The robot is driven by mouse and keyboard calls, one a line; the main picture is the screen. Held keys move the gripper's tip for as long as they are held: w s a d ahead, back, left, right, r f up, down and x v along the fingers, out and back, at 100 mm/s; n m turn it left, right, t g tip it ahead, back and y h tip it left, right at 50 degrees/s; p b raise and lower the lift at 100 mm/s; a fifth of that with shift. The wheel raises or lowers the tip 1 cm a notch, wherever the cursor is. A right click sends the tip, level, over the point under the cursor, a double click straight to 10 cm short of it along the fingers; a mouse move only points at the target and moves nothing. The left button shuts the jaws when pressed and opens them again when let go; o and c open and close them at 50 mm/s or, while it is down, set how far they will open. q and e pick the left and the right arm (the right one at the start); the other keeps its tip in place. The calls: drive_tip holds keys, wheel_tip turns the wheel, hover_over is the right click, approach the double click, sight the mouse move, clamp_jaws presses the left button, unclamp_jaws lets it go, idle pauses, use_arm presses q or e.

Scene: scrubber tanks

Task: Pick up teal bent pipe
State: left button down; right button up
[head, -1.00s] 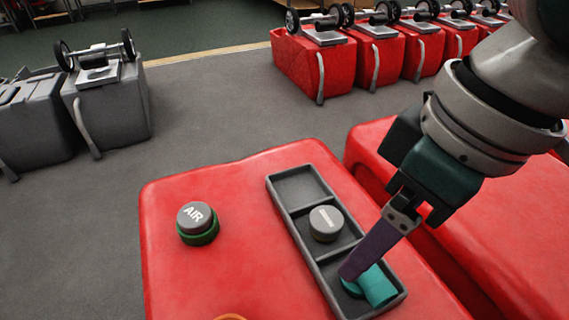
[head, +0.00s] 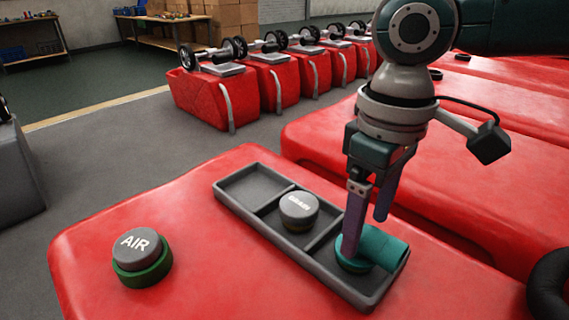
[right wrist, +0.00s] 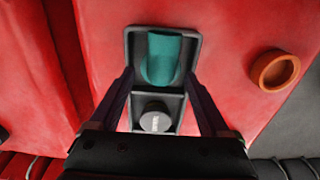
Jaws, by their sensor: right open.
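The teal bent pipe (head: 384,249) lies in the right-hand end compartment of a dark grey three-part tray (head: 288,252) on a red tank. My right gripper (head: 364,234) comes down over it from above, open. One purple finger is in front of the pipe and the other is behind it. In the right wrist view the pipe (right wrist: 163,58) shows between and just beyond the two spread fingers (right wrist: 159,76). Whether the fingers touch it cannot be told. My left gripper is not in view.
A grey cap marked DRAIN (head: 299,207) sits in the middle compartment, close to the gripper. The far-left compartment is empty. A cap marked AIR (head: 139,244) stands on a green ring at left. An orange ring (right wrist: 274,70) lies beside the tray in the wrist view.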

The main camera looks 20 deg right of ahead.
wheel_tip(320, 180, down, 2)
drive_tip(key=shift+f, duration=0.1)
clamp_jaws()
idle(0.6)
